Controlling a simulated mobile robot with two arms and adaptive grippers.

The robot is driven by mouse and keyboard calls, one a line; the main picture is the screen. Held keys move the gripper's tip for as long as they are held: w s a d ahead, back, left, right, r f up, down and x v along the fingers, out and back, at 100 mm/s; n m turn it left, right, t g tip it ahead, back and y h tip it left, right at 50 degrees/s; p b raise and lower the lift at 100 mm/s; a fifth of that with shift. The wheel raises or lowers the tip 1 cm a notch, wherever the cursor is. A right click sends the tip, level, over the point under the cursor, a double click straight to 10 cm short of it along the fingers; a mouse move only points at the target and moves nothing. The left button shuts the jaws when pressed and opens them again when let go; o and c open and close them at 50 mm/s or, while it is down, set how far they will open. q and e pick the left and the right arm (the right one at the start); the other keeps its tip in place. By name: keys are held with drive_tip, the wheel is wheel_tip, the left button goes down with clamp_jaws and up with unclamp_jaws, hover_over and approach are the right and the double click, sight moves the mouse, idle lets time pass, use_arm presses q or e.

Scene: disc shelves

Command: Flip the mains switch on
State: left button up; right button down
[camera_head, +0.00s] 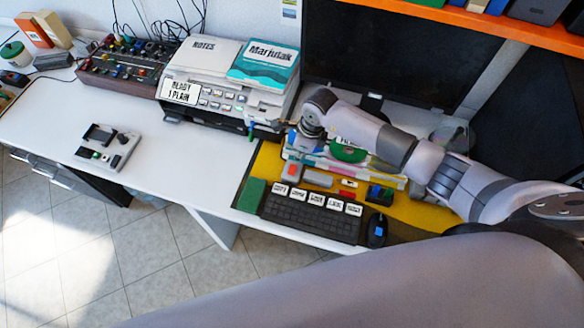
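No part is clearly marked as a mains switch. A small grey box (108,148) with dark raised parts, a black knob and small buttons sits on the white desk at the left. A wooden-sided control panel (125,62) with coloured knobs and cables stands behind it. My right arm reaches in from the right, its end (311,129) over the yellow mat, well to the right of the grey box. Its fingers are too small and hidden to read. My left gripper is not in view.
A printer-like machine (225,95) with papers on top stands mid-desk. The yellow mat (412,211) carries a keyboard (310,216), a mouse (377,231) and a green disc (348,151). A dark monitor (395,50) stands behind. The desk around the grey box is clear.

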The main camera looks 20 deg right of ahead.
sight(294, 166)
drive_tip(key=shift+w+a+f+b, duration=0.15)
drive_tip(key=shift+a+f+b, duration=0.05)
drive_tip(key=shift+f+b, duration=1.05)
drive_tip(key=shift+w+a+f+b, duration=0.1)
drive_tip(key=shift+a+f+b, duration=0.1)
drive_tip(key=shift+f+b, duration=1)
drive_tip(key=shift+s+r, duration=0.1)
idle(0.4)
drive_tip(key=shift+d+r+p, duration=0.1)
drive_tip(key=shift+r+p, duration=0.7)
drive_tip(key=shift+s+d+r+p, duration=0.1)
drive_tip(key=shift+d+r+p, duration=0.05)
drive_tip(key=shift+r+p, duration=0.65)
drive_tip(key=shift+s+d+r+p, duration=0.15)
drive_tip(key=shift+r+p, duration=0.35)
drive_tip(key=shift+r, duration=0.45)
drive_tip(key=shift+s+d+r+p, duration=0.1)
drive_tip(key=shift+d+r+p, duration=0.05)
drive_tip(key=shift+r+p, duration=0.65)
drive_tip(key=shift+w, duration=0.1)
